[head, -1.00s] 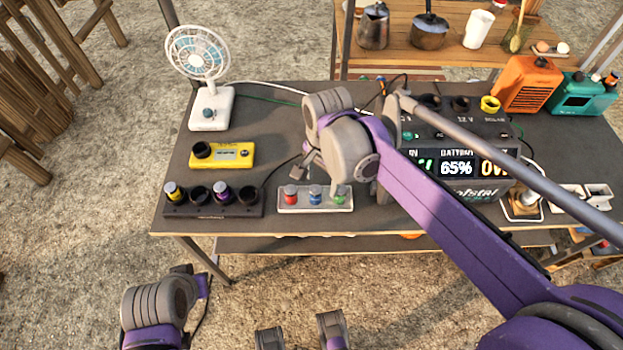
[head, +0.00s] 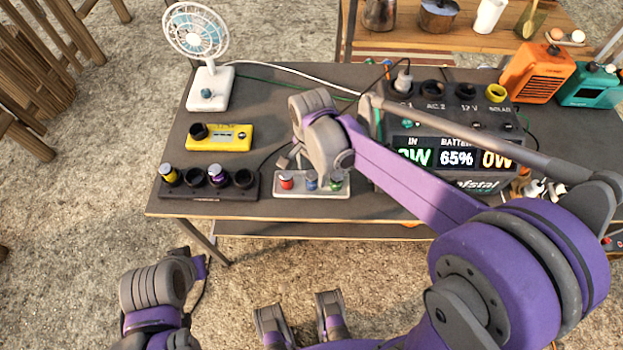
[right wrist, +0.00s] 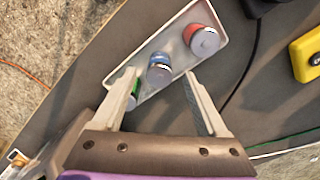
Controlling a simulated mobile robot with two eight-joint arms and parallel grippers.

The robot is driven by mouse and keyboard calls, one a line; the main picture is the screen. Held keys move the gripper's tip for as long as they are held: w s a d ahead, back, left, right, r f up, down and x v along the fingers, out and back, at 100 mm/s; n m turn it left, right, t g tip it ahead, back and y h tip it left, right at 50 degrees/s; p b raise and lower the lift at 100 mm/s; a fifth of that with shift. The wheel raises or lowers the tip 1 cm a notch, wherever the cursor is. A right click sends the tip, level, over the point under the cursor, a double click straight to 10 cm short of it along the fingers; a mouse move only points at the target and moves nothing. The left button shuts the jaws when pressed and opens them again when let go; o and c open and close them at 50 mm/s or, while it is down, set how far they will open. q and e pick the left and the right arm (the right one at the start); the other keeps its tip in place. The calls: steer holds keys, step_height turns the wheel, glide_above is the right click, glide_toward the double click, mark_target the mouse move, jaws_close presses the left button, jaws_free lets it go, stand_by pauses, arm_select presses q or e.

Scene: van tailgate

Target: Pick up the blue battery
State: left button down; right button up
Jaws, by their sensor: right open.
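The blue battery (head: 311,185) stands upright in a white tray (head: 345,190), between a red battery (head: 287,182) and a green battery (head: 336,181). In the right wrist view the blue battery (right wrist: 158,70) shows between the tips of my open right gripper (right wrist: 162,75). I cannot tell whether the fingers are level with it or above it. In the head view my right gripper (head: 290,160) is just behind the tray, partly hidden by its own wrist. The green battery (right wrist: 132,92) is partly behind one finger. My left arm is at the lower left; its gripper does not show.
A dark holder (head: 210,190) with yellow and purple batteries stands left of the tray. Behind it are a yellow device (head: 217,138) and a fan (head: 205,55). A power station (head: 455,140) stands at the right, partly behind my arm. The table's front edge is close to the tray.

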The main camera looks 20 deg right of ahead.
steer(key=shift+f, duration=1.4)
jaws_close()
